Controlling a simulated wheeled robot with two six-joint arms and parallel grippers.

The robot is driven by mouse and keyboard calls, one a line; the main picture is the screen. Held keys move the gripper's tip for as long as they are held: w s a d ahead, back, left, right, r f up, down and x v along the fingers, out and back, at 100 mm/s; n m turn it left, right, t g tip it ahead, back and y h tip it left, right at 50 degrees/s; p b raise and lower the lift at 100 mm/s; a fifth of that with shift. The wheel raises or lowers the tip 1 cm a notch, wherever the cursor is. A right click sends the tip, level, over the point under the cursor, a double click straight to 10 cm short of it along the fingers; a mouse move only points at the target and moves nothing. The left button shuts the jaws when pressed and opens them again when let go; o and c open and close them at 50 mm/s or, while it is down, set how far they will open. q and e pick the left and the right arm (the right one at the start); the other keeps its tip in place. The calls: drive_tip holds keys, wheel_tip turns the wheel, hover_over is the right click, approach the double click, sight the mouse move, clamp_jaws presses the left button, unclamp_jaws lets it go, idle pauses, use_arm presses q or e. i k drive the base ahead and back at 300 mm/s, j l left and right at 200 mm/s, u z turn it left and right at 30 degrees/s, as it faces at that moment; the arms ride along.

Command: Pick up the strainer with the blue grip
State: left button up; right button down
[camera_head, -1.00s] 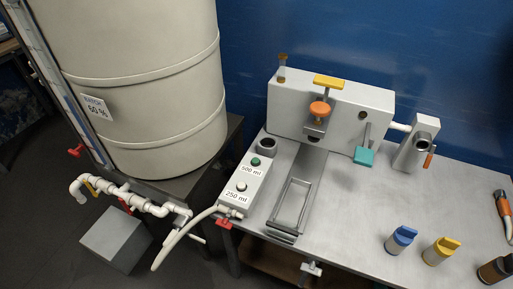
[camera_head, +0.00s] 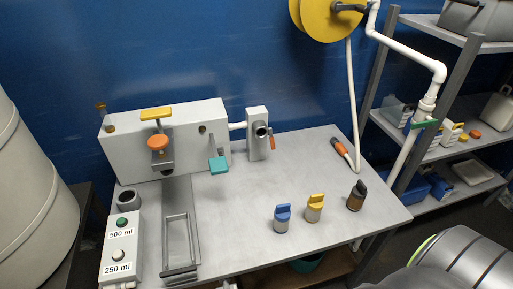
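The strainer with the blue grip (camera_head: 282,217) stands upright on the metal table (camera_head: 255,242), right of its middle. It has a blue top piece on a grey cylindrical body. A similar piece with a yellow grip (camera_head: 314,208) stands just to its right. A brown one with a dark top (camera_head: 356,196) stands further right. Neither of my grippers shows in the view.
A white machine (camera_head: 182,138) with orange and yellow handles stands at the table's back left. A button box (camera_head: 121,243) and a metal frame (camera_head: 178,243) lie at front left. An orange-handled hose nozzle (camera_head: 340,149) lies back right. Shelves (camera_head: 455,75) stand at right.

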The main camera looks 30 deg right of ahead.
sight(282, 213)
drive_tip(key=l+z, duration=0.1)
drive_tip(key=z, duration=0.25)
drive_tip(key=k+l+z, duration=0.1)
drive_tip(key=z, duration=0.25)
drive_tip(key=l+z, duration=0.1)
drive_tip(key=z, duration=0.25)
drive_tip(key=i+l+u, duration=0.1)
drive_tip(key=l+u, duration=0.6)
drive_tip(key=u, duration=0.25)
